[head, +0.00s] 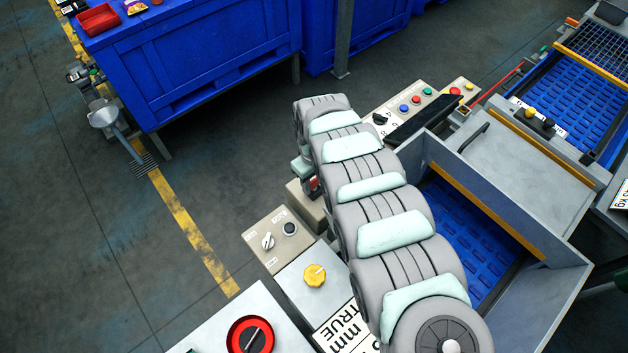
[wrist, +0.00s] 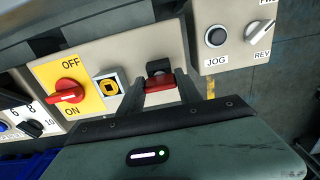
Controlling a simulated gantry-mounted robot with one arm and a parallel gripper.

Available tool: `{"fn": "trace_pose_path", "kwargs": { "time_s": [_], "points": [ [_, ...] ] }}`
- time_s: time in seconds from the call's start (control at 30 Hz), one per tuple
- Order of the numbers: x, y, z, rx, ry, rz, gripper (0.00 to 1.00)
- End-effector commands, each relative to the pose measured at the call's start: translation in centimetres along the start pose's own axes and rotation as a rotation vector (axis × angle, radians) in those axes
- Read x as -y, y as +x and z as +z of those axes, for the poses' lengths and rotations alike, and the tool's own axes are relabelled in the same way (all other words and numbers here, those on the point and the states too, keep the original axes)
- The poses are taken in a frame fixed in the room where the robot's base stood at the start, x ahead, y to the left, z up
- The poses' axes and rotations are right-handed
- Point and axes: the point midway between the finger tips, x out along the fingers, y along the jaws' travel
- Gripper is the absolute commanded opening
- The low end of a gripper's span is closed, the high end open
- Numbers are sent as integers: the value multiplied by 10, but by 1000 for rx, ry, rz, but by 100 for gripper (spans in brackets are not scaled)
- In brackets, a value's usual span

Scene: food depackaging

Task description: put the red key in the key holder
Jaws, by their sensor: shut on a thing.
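The red key (wrist: 160,83) sits between the two fingertips of my gripper (wrist: 161,92) in the wrist view. My gripper is shut on it. A black fitting (wrist: 158,66) on the beige panel shows just behind the key; I cannot tell whether they touch. A square plate with a yellow centre and a dark opening (wrist: 109,87) is left of the key, and I cannot tell which fitting is the key holder. In the head view, a small red patch (head: 314,184) shows beside my gripper, which is mostly hidden by my arm.
A red rotary switch on a yellow OFF/ON plate (wrist: 68,94) is at the left of the panel. A JOG button box (wrist: 216,37) stands at the right. In the head view, a yellow knob (head: 315,275) and a blue conveyor (head: 470,240) are near my arm.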

Motion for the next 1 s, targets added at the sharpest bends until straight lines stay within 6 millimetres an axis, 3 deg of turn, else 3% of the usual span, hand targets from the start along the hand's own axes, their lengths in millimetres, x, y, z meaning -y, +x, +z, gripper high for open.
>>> {"fn": "trace_pose_path", "kwargs": {
  "time_s": [0.17,0.2,0.47,0.77,1.0],
  "points": [
    [0,3,0,1,0,0,0],
    [0,3,0,1,0,0,42],
    [0,2,0,1,0,0,63],
    [0,-1,0,0,0,0,63],
    [-3,-39,1,0,1,4,63]
  ]
}}
